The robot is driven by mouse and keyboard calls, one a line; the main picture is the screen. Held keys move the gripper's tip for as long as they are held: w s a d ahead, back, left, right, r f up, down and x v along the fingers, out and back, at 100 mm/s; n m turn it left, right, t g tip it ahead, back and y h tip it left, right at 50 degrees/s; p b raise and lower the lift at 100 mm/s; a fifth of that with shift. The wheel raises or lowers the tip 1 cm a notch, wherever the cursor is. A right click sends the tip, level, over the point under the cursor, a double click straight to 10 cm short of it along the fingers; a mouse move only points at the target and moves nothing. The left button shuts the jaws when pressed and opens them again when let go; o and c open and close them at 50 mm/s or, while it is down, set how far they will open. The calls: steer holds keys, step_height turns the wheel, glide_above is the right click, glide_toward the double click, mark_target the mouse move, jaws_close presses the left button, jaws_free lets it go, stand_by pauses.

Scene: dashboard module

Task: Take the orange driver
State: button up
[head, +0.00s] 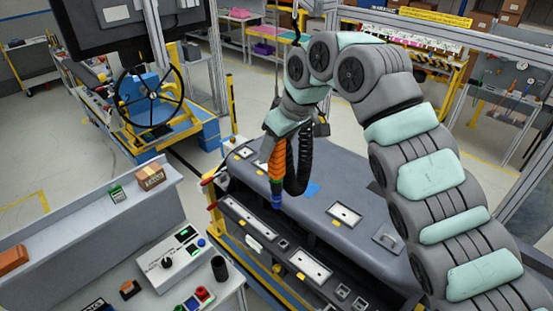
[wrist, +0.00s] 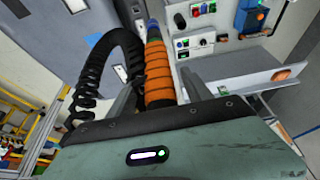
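The orange driver (head: 277,160) hangs upright over the dashboard module (head: 360,240), with green and blue bands at its lower end. In the wrist view its ribbed orange body (wrist: 158,78) lies between the two fingers of my gripper (wrist: 158,82). The fingers stand on either side of it, with a narrow gap showing on each side, so my gripper looks open around it. In the head view my gripper (head: 282,128) is at the driver's upper end and its fingers are hard to make out. A black coiled cable (head: 300,165) loops beside the driver.
A grey console (head: 170,255) with buttons stands at the lower left, with small boxes (head: 150,177) on its ledge. A steering wheel (head: 151,97) on a yellow and blue stand is behind. The coiled cable (wrist: 85,85) is close to the left finger.

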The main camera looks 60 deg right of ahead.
jaws_close()
stand_by(0.4)
stand_by(0.8)
